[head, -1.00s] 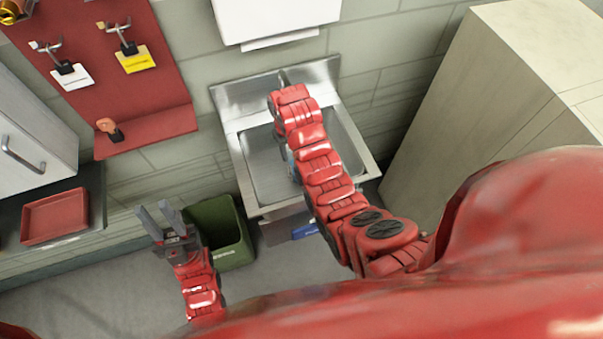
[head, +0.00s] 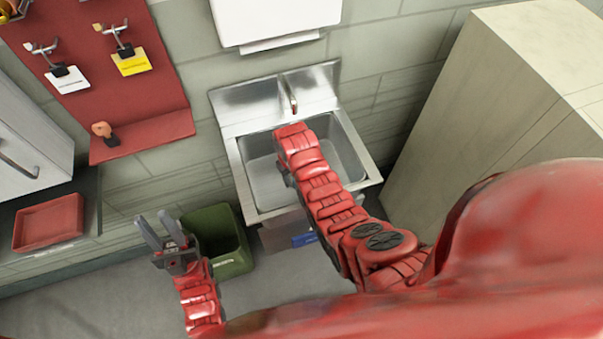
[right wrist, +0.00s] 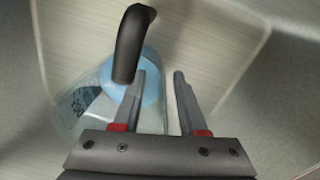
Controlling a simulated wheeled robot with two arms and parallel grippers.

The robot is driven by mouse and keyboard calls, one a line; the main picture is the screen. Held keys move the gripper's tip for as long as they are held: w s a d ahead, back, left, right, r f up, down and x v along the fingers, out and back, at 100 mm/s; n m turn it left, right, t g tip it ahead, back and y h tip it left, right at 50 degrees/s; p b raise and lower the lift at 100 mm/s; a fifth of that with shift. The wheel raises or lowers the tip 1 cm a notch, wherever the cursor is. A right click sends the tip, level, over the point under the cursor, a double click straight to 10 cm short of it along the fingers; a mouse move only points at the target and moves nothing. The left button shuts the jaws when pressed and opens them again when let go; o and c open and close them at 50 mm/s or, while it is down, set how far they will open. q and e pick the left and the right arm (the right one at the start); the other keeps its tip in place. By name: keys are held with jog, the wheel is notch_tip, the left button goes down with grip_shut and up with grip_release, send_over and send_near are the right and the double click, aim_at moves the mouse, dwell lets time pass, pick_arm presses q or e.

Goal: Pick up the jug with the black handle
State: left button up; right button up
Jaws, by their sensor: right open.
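The jug (right wrist: 88,100) is in the right wrist view, clear-sided with a light blue part and a black handle (right wrist: 130,40). It is in the steel sink (head: 262,185). My right gripper (right wrist: 162,75) is open, with nothing between its fingers. Its left finger overlaps the jug in the picture, and the handle lies above and left of the fingertips. I cannot tell whether they touch. In the head view my right arm hides the jug and the right gripper. My left gripper (head: 158,222) is open and empty, in front of the green bin.
The tap (head: 289,95) stands at the sink's back edge. A green bin (head: 222,240) is left of the sink. A tall pale cabinet (head: 470,110) stands close on the right. A red tray (head: 48,222) lies on the left counter. A white dispenser (head: 275,18) hangs above the sink.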

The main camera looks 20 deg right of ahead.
grip_shut()
dwell(1.4)
